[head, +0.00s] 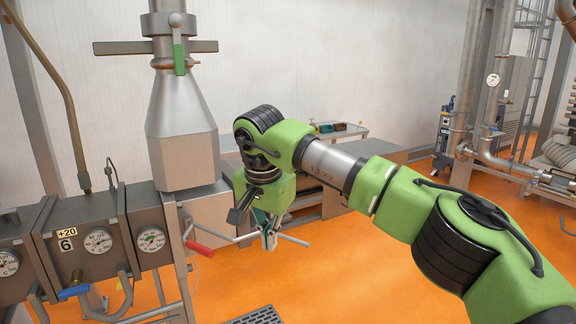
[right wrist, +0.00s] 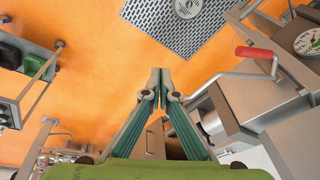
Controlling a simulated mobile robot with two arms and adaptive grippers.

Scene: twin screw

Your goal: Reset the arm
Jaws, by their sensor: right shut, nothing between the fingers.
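My right arm (head: 330,165), green and grey, reaches in from the right across the middle of the head view. It bends down at the wrist. My right gripper (head: 268,240) points down and hangs in front of the machine, near the crank with the red handle (head: 200,248). In the right wrist view my right gripper (right wrist: 160,78) has its two fingertips together with nothing between them. The orange floor lies beyond the tips. My left arm and gripper are not in view.
A steel machine with gauges (head: 98,241) and a blue valve handle (head: 74,291) stands at the left. Above it is a metal hopper (head: 182,120) with a green lever (head: 179,58). A floor grate (head: 256,316) lies below. Pipes (head: 480,110) stand at the right. Orange floor is open between.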

